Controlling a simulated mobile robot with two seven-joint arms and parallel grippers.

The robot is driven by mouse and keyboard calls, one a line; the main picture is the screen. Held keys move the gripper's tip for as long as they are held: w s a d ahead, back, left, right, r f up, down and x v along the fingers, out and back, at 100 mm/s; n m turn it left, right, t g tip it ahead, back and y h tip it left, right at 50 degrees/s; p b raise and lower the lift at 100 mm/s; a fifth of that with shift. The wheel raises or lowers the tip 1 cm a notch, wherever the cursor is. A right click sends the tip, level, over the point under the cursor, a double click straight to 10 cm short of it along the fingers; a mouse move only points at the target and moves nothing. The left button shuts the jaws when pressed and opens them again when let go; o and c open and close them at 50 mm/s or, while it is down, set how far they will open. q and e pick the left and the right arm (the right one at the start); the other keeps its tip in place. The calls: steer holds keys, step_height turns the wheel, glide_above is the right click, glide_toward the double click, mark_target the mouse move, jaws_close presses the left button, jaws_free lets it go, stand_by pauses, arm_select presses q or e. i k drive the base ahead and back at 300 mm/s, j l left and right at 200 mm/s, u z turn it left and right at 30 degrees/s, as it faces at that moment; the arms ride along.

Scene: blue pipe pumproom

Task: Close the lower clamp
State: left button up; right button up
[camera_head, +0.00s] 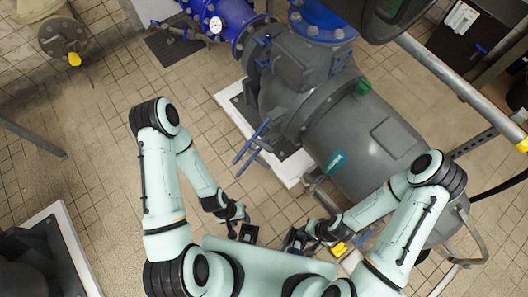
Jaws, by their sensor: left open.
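I cannot make out the lower clamp for certain at this size. A grey pump (365,140) with a rounded body lies across the right half of the view. A blue-handled bar (251,146) sticks out from its lower left side. My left gripper (241,230) is open over the tiled floor, below and apart from that bar. My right gripper (297,240) is to its right, below the pump body; its fingers are too small and dark to read. A small yellow part (339,248) shows beside my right wrist.
A blue pipe (228,18) with a white gauge (215,25) joins the pump at the top. A white plinth edge (232,108) runs along its left side. A grey rail (455,83) crosses the upper right. Tiled floor (95,130) is open at left.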

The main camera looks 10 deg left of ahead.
mark_target(255, 157)
steer(key=j+z, duration=0.25)
steer(key=z, duration=0.15)
steer(key=j+z, duration=0.2)
steer(key=z, duration=0.2)
steer(key=j+z, duration=0.25)
steer(key=z, duration=0.15)
steer(key=k+j+z, duration=0.2)
steer(key=j, duration=0.15)
steer(key=k+j+z, duration=0.15)
steer(key=j, duration=0.15)
steer(key=k+j+z, duration=0.2)
steer(key=k+j, duration=0.15)
steer(key=j, duration=0.2)
steer(key=k+j, duration=0.15)
steer(key=j, duration=0.15)
steer(key=k+j+z, duration=0.1)
steer(key=j, duration=0.25)
steer(key=k+j, duration=0.25)
steer(key=i+j, duration=0.15)
steer(key=j, duration=0.25)
steer(key=i+j+z, duration=0.15)
steer(key=j, duration=0.6)
steer(key=i+j+z, duration=0.1)
steer(key=j, duration=0.3)
steer(key=l, duration=0.2)
steer(key=i, duration=0.05)
